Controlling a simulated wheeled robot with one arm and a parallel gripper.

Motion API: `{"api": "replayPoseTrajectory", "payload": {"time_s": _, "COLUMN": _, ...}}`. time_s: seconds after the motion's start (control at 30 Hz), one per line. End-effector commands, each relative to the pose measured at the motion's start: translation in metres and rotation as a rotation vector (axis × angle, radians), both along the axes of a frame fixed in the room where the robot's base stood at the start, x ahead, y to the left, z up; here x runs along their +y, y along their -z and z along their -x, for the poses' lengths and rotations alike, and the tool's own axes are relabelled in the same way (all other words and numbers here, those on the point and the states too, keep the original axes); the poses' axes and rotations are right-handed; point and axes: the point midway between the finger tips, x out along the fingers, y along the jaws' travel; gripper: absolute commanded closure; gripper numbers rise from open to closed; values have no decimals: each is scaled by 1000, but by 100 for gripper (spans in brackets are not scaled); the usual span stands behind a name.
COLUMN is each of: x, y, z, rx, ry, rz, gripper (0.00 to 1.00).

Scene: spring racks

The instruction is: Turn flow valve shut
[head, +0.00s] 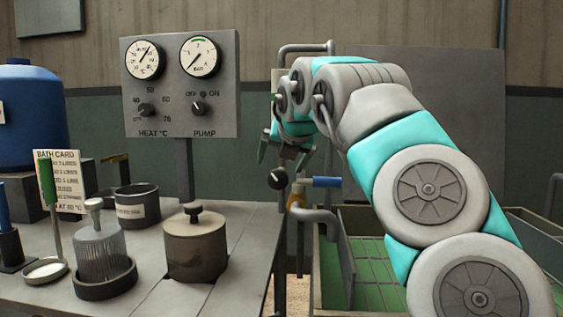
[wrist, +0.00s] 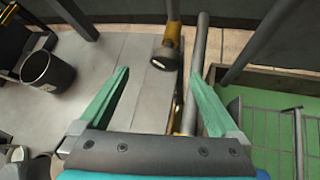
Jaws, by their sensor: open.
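A dark round valve knob (head: 277,178) with a white mark sits on pipework at the right edge of the bench. A brass fitting (head: 297,199) and a blue handle (head: 326,182) are just right of it. I cannot tell for sure which is the flow valve's handle. My gripper (head: 283,157) is open and empty, its green fingers pointing down just above the knob. In the wrist view the knob (wrist: 163,58) shows slightly beyond the fingertips (wrist: 159,74), between their lines, with no contact visible. The blue handle is not seen there.
A gauge panel (head: 180,88) with HEAT and PUMP knobs stands behind the bench. A lidded metal pot (head: 195,248), a dark cup (head: 138,205) and a glass jar (head: 100,255) stand on the bench. A vertical pipe (wrist: 199,50) runs close to the right finger. A green-floored basin (head: 375,298) lies right.

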Motion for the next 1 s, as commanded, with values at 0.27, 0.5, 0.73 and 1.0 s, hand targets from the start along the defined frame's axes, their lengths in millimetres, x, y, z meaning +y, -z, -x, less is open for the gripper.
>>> {"api": "replayPoseTrajectory", "payload": {"time_s": 0.27, "x": -8, "y": -19, "z": 22, "rx": -2, "ry": -2, "rz": -2, "gripper": 2}}
{"api": "replayPoseTrajectory", "payload": {"time_s": 0.5, "x": -17, "y": -41, "z": 51, "rx": 0, "ry": -2, "rz": -1, "gripper": 2}}
{"api": "replayPoseTrajectory", "payload": {"time_s": 0.73, "x": -20, "y": -46, "z": 57, "rx": 1, "ry": -1, "rz": -1, "gripper": 2}}
{"api": "replayPoseTrajectory", "payload": {"time_s": 1.0, "x": -31, "y": -59, "z": 49, "rx": -58, "ry": 36, "rz": 26, "gripper": 4}}
